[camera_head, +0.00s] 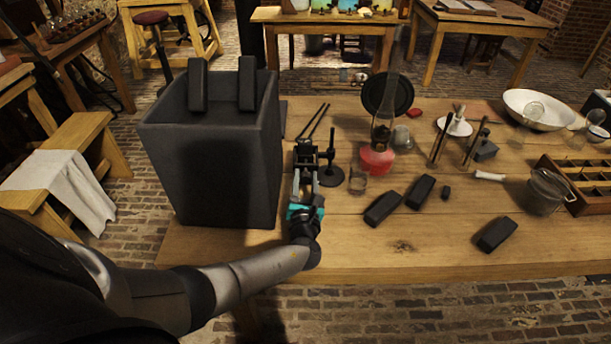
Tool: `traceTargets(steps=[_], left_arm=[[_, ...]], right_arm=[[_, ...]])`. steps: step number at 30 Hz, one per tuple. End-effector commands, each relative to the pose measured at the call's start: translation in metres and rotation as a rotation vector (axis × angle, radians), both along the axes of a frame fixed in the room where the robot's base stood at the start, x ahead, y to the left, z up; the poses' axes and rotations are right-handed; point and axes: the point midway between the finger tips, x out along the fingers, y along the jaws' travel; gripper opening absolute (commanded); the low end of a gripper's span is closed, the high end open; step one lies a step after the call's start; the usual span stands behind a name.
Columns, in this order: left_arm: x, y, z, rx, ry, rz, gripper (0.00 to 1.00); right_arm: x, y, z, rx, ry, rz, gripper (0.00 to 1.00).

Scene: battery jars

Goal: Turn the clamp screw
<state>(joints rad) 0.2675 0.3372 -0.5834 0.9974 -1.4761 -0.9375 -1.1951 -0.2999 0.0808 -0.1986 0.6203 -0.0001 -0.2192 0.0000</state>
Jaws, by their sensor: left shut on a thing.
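My left gripper (305,168) reaches over the table's front edge, just right of the large dark box. It is shut at the clamp of a small black stand, on what looks like the clamp screw; its fingers hide most of the screw. The stand (331,176) is upright, with a round base and a thin rod (332,137). Two thin dark rods (315,120) slant up beyond the gripper. My right gripper is not in view.
The tall dark open box (215,170) stands close on the left, with two black blocks (198,86) at its top. A red-based glass lamp (376,158), a small glass (358,180) and black blocks (383,208) stand to the right. The front right tabletop (430,245) is mostly clear.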

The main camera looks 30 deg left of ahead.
Motion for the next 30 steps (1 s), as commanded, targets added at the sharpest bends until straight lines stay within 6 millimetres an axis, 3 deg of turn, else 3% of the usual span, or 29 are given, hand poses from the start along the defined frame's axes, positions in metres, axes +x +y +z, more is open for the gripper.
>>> traceTargets(steps=[12, 29, 30], left_arm=[[-0.0005, -0.0006, -0.0007, 0.169, 0.107, -0.001, 0.00], [-0.0008, -0.0002, -0.0016, 0.196, 0.124, -0.001, 0.00], [-0.0008, -0.0002, -0.0016, 0.196, 0.124, -0.001, 0.44]], right_arm=[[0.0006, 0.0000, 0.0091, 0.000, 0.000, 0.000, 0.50], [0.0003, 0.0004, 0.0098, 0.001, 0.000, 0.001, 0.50], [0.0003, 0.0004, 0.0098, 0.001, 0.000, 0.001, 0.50]])
